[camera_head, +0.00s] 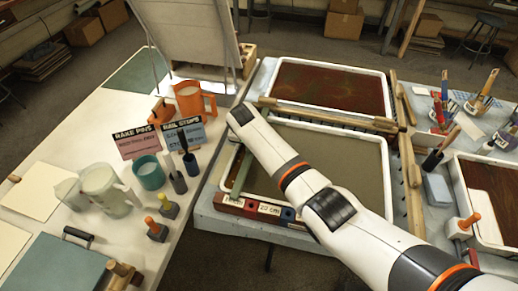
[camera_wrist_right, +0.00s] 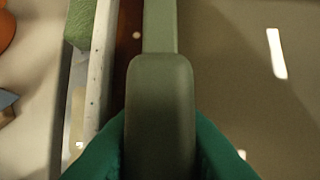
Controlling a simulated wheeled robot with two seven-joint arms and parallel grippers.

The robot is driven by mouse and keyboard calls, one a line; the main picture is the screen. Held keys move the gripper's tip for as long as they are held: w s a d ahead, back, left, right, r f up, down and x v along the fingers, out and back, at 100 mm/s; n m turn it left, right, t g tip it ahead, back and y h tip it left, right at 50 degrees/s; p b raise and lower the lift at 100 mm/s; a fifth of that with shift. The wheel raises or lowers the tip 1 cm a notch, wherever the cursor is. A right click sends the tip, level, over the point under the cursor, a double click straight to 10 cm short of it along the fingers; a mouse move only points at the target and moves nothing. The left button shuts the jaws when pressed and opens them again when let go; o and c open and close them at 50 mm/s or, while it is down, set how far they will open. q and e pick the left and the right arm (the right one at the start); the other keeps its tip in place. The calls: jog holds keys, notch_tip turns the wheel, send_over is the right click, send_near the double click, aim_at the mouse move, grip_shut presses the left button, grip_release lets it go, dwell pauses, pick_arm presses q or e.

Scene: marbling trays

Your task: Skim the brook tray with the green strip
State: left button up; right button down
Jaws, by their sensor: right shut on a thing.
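A green strip (camera_wrist_right: 160,100) with a thick grip end fills the middle of the right wrist view. My right gripper (camera_wrist_right: 160,145) is shut on it, with a teal finger on each side. In the head view the strip (camera_head: 241,172) shows at the left side of the middle tray (camera_head: 386,170), inside its white rim. That tray holds a smooth grey-brown surface; no readable label names it as brook. My right arm crosses the tray and hides part of it, and the gripper itself is hidden there. My left gripper is not in view.
A dark red-brown tray (camera_head: 380,75) lies behind, and another stands at the right (camera_head: 462,185). A wooden bar (camera_head: 330,119) spans between the back and middle trays. Jugs and signs crowd the left table.

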jog(key=shift+w+a+f+b, duration=0.1)
jog(key=shift+w+a+b, duration=0.1)
jog(key=shift+a+b, duration=0.5)
jog(key=shift+w+a+f+b, duration=0.1)
jog(key=shift+w+a+b, duration=0.05)
jog(key=shift+a+b, duration=0.55)
notch_tip(320, 180, up, 5)
jog(key=p, duration=0.5)
jog(key=shift+d+r, duration=0.15)
notch_tip(320, 180, up, 4)
jog(key=p, duration=0.4)
dwell(0.8)
